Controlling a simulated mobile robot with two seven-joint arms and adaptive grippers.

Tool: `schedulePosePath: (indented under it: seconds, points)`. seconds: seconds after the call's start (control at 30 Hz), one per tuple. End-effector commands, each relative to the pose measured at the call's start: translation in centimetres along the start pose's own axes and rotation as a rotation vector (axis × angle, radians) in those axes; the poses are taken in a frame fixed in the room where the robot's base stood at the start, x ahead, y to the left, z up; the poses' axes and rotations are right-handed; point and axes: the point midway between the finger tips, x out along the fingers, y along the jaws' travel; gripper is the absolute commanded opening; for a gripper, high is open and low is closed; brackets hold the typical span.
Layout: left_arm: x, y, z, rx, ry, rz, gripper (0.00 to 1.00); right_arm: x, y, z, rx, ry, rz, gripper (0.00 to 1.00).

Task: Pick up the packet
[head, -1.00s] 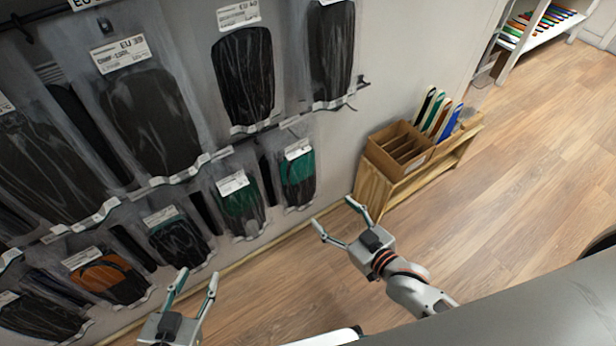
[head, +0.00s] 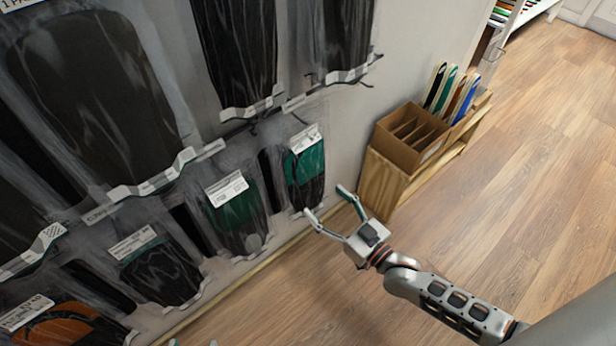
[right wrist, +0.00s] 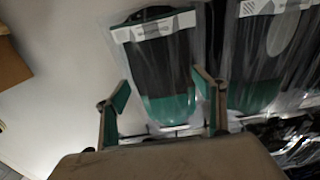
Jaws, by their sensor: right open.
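Clear packets with dark and green insoles hang in the lower row on the wall. The rightmost packet (head: 306,170) has a white label at its top and green above black. My right gripper (head: 325,202) is open and empty, close to this packet's lower right. In the right wrist view the packet (right wrist: 162,68) appears between and beyond the open fingers (right wrist: 162,102), with no visible grip on it. A second green packet (head: 238,215) hangs to its left. Only the tips of my left gripper (head: 194,343) show at the bottom edge, apart.
A cardboard box (head: 411,137) with dividers and several coloured upright boards (head: 452,92) stand on a low wooden bench (head: 383,186) right of the packets. Larger dark packets (head: 90,90) hang above. The wooden floor (head: 520,190) at right is clear.

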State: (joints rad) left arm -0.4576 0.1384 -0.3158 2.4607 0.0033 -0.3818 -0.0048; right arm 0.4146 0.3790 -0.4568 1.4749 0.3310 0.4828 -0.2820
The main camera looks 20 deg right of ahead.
Motion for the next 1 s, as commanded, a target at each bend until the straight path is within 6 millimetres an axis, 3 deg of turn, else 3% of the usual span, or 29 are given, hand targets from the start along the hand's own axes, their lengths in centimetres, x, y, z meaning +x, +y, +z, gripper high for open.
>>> schedulePosePath:
  seconds: [0.1, 0.23, 0.57, 0.73, 1.0]
  points:
    - [0.2, 0.4, 0.1, -0.022, 0.005, 0.006, 0.40, 1.6, -0.5, 1.0, 0.003, -0.007, -0.001, 0.69]
    - [0.2, 0.6, -0.3, -0.033, 0.016, 0.009, 0.40, 3.2, -0.4, 0.8, 0.001, -0.005, 0.000, 0.69]
    - [0.2, 0.6, -0.9, -0.037, 0.027, 0.010, 0.40, 4.0, -0.4, 0.5, 0.000, -0.003, 0.000, 0.69]
    - [0.2, 0.6, -0.9, -0.037, 0.027, 0.010, 0.40, 3.9, -0.4, 0.5, 0.000, -0.003, 0.000, 0.26]
    - [0.2, 0.6, -0.8, -0.036, 0.026, 0.010, 0.40, 4.0, -0.4, 0.4, 0.000, -0.002, 0.000, 0.26]
